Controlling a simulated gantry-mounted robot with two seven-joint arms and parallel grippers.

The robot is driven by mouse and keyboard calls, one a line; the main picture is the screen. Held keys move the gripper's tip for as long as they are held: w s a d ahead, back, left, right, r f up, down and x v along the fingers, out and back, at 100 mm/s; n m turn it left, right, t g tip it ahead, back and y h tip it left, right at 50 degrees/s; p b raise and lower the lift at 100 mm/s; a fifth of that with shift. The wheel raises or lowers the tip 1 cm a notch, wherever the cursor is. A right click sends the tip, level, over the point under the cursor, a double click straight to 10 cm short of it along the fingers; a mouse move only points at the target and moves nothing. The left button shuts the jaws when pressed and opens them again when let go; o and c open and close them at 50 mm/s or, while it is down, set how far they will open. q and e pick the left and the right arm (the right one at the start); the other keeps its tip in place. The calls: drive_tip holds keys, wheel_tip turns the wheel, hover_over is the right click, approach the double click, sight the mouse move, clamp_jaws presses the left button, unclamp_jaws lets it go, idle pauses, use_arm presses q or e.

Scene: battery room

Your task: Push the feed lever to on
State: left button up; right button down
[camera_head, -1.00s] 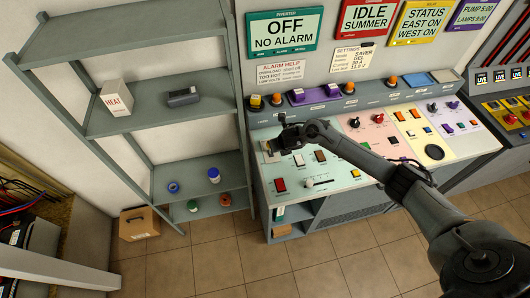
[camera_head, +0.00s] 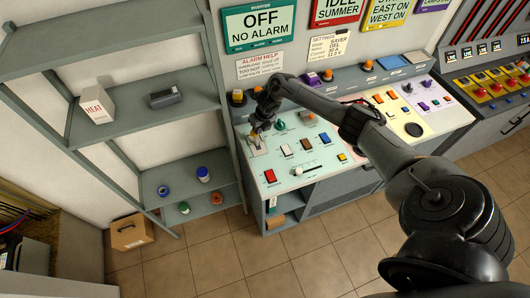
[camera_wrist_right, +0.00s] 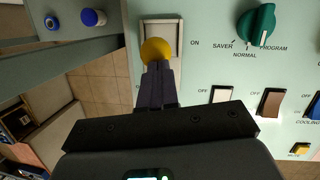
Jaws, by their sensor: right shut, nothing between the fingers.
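The feed lever has a yellow ball knob (camera_wrist_right: 155,50) over a pale slotted plate (camera_wrist_right: 178,34), with an "ON" label beside the plate's upper part in the right wrist view. My right gripper (camera_wrist_right: 157,68) is shut and empty. Its fingertips are right at the near side of the knob and overlap its lower edge; I cannot tell whether they press on it. The gripper hides the lower part of the plate. In the head view my right gripper (camera_head: 258,128) is at the panel's left end, above the lever plate (camera_head: 256,148). My left gripper is out of view.
A green rotary knob (camera_wrist_right: 256,24) and rocker switches (camera_wrist_right: 270,103) sit right of the lever. A red switch (camera_head: 270,176) is below it. A grey shelf (camera_head: 150,108) stands left of the panel. A sign (camera_head: 259,26) reads "OFF NO ALARM".

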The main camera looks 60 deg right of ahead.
idle(0.3)
drive_tip(key=s+a+p+v, duration=0.1)
drive_tip(key=p+v, duration=0.1)
drive_tip(key=v, duration=1.1)
drive_tip(key=shift+s+f+p, duration=0.2)
drive_tip(key=shift+s+p, duration=0.1)
drive_tip(key=shift+p, duration=0.05)
drive_tip(key=shift+d, duration=0.1)
drive_tip(key=shift+f, duration=0.1)
